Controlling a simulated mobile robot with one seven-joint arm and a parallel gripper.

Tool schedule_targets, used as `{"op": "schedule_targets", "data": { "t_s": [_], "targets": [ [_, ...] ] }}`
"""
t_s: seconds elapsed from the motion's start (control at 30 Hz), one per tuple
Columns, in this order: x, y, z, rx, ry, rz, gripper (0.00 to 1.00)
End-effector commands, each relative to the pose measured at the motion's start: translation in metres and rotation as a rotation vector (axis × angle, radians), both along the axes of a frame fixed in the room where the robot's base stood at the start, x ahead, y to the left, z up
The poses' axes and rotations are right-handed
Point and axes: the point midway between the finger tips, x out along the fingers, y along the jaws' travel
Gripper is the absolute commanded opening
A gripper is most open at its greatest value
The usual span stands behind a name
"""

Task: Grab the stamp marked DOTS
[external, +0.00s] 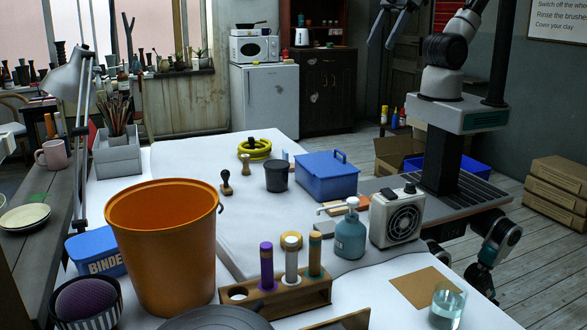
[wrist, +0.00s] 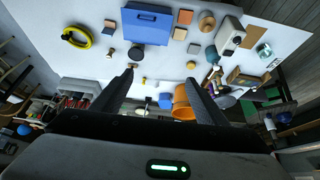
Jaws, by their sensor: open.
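No marking reading DOTS is legible. A wooden rack (external: 290,296) in the front middle of the external view holds a purple-topped cylinder (external: 266,262), a pale one (external: 291,262) and a green-topped one (external: 315,255) upright. Farther back, a dark-knobbed stamp-like piece (external: 226,183) and a small wooden piece (external: 246,165) stand on the white table. I cannot tell which is the DOTS stamp. My gripper (external: 388,22) is raised at the top of the external view, far from these pieces. In the wrist view my gripper (wrist: 158,78) is open and empty, its fingers spread.
An orange bucket (external: 165,250) stands tall left of the rack. A blue lidded box (external: 326,176), dark cup (external: 277,177), yellow coil (external: 254,149), teal pump bottle (external: 350,236), fan heater (external: 397,217) and water glass (external: 447,305) also stand here. The white table's middle left is clear.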

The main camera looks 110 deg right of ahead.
Motion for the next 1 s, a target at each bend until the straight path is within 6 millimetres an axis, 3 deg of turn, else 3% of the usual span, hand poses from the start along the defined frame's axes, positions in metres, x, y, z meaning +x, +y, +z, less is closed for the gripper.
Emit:
{"op": "schedule_targets", "data": {
  "t_s": [0.03,0.1,0.37,0.5,0.57,0.77,0.87,1.0],
  "targets": [
    [0.0,0.0,0.0,0.0,0.0,0.0,0.58],
    [0.0,0.0,0.0,0.0,0.0,0.0,0.47],
    [0.0,0.0,0.0,0.0,0.0,0.001,0.47],
    [0.016,-0.006,-0.006,-0.025,0.01,0.002,0.47],
    [0.034,-0.013,-0.012,-0.051,0.019,0.004,0.47],
    [0.125,-0.054,-0.052,-0.141,0.066,0.014,0.47],
    [0.171,-0.085,-0.08,-0.113,0.097,-0.05,0.47],
    [0.228,-0.139,-0.138,-0.067,0.136,-0.139,0.47]
  ]
}}
